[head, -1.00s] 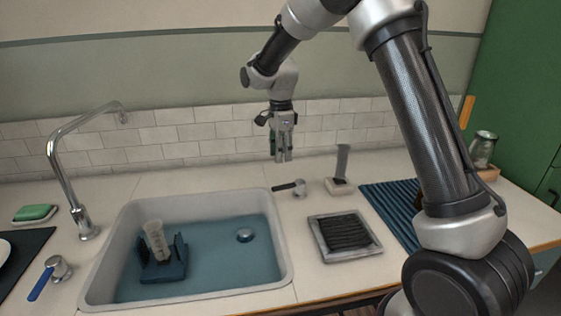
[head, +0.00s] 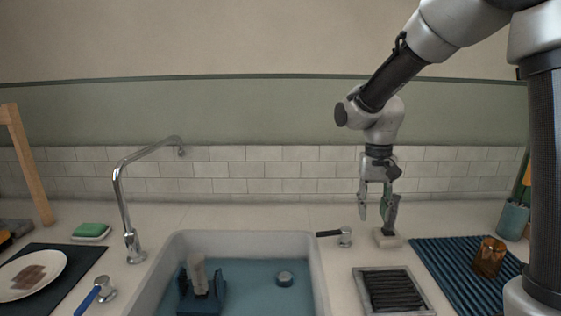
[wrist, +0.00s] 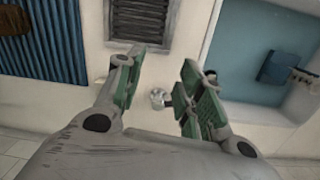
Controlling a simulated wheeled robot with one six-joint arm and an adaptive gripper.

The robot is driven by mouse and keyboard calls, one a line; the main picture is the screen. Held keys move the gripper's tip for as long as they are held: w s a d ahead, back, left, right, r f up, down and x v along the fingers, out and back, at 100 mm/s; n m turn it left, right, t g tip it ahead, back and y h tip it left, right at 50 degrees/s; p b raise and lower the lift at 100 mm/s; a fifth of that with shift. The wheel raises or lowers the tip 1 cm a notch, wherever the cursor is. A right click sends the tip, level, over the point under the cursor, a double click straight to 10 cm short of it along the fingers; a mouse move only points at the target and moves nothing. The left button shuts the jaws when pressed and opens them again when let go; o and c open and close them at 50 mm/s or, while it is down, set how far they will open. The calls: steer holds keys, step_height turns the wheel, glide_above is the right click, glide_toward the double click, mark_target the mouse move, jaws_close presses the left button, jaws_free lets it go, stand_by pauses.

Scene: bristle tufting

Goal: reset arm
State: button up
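My gripper (head: 377,212) hangs pointing down above the back of the counter, right of the sink. Its fingers are spread apart and nothing is between them. In the wrist view the gripper (wrist: 160,85) shows two fingers with green pads and a clear gap. The counter (wrist: 150,65) lies below it. My arm reaches in from the upper right in the head view.
The sink (head: 315,280) holds a dark blue holder (head: 210,300) with a pale cup-like piece. A chrome faucet (head: 122,210) stands left.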

steer(key=s+d+r+t, duration=0.1)
steer(key=s+d+r, duration=0.2)
steer(key=s, duration=0.4)
steer(key=s+d+r+n+t, duration=0.1)
steer(key=s+d+r+t, duration=0.1)
steer(key=s+d+r, duration=0.2)
steer(key=s+d+r+t, duration=0.2)
steer(key=s+d, duration=0.3)
steer(key=s, duration=0.5)
steer(key=shift+d+r+n, duration=0.3)
steer(key=shift+r, duration=0.5)
